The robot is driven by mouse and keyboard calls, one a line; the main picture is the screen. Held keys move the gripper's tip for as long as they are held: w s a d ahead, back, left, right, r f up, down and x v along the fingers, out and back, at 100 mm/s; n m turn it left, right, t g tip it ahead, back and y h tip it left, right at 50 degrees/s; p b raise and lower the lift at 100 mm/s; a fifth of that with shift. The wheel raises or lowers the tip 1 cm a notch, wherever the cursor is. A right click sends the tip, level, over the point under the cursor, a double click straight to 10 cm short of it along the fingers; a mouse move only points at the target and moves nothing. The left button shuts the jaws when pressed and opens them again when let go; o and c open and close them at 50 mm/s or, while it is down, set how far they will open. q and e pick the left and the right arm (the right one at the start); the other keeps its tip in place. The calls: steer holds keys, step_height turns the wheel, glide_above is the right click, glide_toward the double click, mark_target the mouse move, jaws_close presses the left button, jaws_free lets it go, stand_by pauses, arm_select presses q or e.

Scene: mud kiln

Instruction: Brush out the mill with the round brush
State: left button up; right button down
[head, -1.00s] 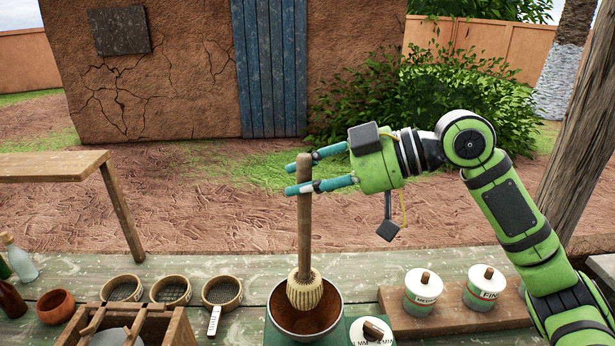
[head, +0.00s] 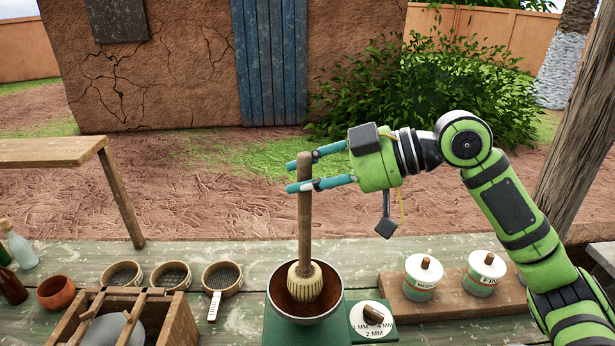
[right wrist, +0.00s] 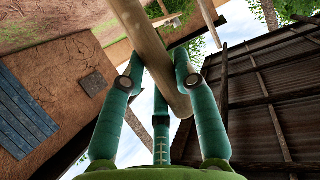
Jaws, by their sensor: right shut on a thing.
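The mill has a metal bowl (head: 335,306) on a green body (head: 276,332), with brown residue inside the bowl. A white dial (head: 374,325) with a wooden knob and millimetre marks sits at its right. The round brush has a long wooden handle (head: 305,222) and a pale bristled head (head: 305,285). It stands upright with its head down in the bowl, over the brown residue. My right gripper (head: 303,174) is shut on the upper handle, well above the bowl. The right wrist view shows the handle (right wrist: 155,50) between my teal fingers (right wrist: 158,78). My left gripper is out of view.
Several round sieves (head: 172,276) stand left of the mill, with a small white-handled brush (head: 214,306) by one. A wooden frame box (head: 180,325) is at front left. Two lidded jars (head: 423,275) stand on a board (head: 405,306) to the right. A clay pot (head: 56,293) and bottles are far left.

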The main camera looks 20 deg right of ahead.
mark_target(308, 152)
step_height(308, 152, up, 4)
steer(key=p, duration=0.2)
steer(key=shift+p, duration=0.35)
step_height(308, 152, down, 8)
steer(key=b, duration=0.5)
steer(key=shift+r, duration=0.35)
step_height(308, 152, up, 6)
steer(key=p, duration=0.5)
steer(key=shift+r, duration=1.35)
